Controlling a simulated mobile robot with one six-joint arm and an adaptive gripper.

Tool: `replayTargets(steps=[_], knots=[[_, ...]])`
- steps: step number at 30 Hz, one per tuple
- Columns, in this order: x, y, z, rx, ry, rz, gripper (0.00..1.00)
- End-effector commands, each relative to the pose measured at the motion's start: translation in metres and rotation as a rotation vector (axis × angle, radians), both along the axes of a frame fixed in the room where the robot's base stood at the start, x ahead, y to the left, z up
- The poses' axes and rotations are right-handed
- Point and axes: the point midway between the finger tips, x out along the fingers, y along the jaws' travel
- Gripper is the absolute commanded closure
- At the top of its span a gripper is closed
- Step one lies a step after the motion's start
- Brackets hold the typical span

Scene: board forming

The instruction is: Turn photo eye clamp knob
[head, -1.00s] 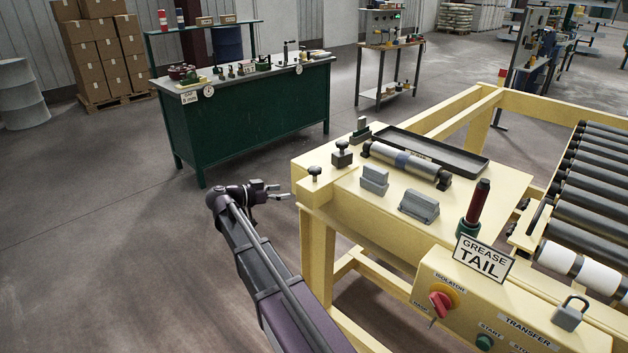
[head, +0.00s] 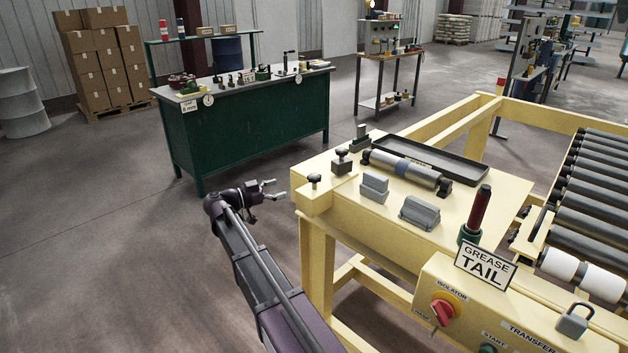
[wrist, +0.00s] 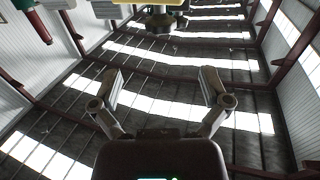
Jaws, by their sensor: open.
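Two dark knobs stand at the near left of the cream machine frame (head: 345,219). One small knob (head: 314,181) is on the corner block, and another knob (head: 341,157) sits on a dark block behind it. No label shows which is the photo eye clamp knob. My gripper (head: 274,189) is open and empty, left of the corner and apart from it. In the wrist view its two fingers (wrist: 162,90) are spread with nothing between them. A dark knob-like part (wrist: 160,20) under a yellow edge shows beyond the fingertips at the top of that view.
Grey blocks (head: 418,212), a roller (head: 405,170), a black tray (head: 432,158) and a red-handled tool (head: 478,213) crowd the frame top. A control box with a red isolator switch (head: 442,312) is at the front. Open floor lies left, before a green bench (head: 255,130).

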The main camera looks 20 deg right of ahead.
Motion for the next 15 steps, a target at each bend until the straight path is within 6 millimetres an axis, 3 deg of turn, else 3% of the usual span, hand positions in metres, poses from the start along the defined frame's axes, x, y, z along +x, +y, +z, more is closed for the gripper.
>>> replayTargets(steps=[15], knots=[[0.002, -0.073, 0.000, 0.000, 0.000, -0.001, 0.04]])
